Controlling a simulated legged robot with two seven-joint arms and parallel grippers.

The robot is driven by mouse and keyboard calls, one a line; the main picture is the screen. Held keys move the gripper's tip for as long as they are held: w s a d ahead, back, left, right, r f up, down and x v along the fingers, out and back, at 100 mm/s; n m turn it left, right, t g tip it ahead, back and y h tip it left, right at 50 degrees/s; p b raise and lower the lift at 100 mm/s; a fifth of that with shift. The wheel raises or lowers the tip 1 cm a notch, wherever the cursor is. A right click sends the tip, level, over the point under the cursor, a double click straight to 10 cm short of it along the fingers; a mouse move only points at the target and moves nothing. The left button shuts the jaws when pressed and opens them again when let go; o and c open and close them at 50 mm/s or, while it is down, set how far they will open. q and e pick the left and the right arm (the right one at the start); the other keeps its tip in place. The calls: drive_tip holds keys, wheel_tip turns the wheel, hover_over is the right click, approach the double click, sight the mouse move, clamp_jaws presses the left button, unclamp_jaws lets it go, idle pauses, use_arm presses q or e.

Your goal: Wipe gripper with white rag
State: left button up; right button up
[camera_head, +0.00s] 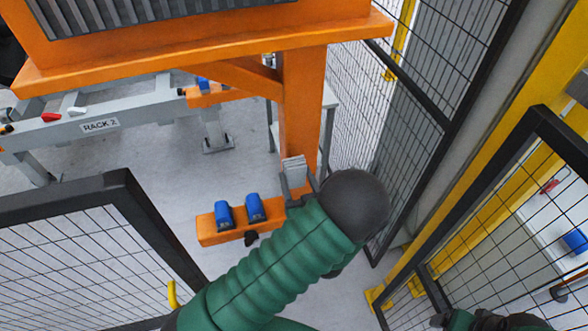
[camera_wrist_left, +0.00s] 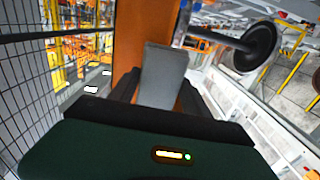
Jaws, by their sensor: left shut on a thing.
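My left arm reaches in from the bottom of the head view, and its gripper (camera_head: 296,187) is partly hidden behind the dark rounded end of the arm. It is shut on a pale grey ridged piece (camera_head: 293,170), which stands up in front of the orange post. In the left wrist view the piece (camera_wrist_left: 163,75) is upright between the two dark fingers (camera_wrist_left: 160,92). I cannot tell if it is the white rag. A small white thing (camera_head: 76,110) lies on the grey rack beam.
An orange post (camera_head: 302,110) and beam (camera_head: 200,47) stand ahead. An orange block with two blue cylinders (camera_head: 225,215) is left of my gripper. Mesh fence panels (camera_head: 85,245) flank both sides. The grey rack (camera_head: 140,103) carries a red thing (camera_head: 50,117).

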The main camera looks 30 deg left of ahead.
use_arm(q)
drive_tip(key=shift+v, duration=0.85)
drive_tip(key=shift+w+d+r, duration=0.1)
drive_tip(key=shift+d, duration=0.15)
drive_tip(key=shift+d, duration=0.1)
drive_tip(key=shift+v, duration=1.3)
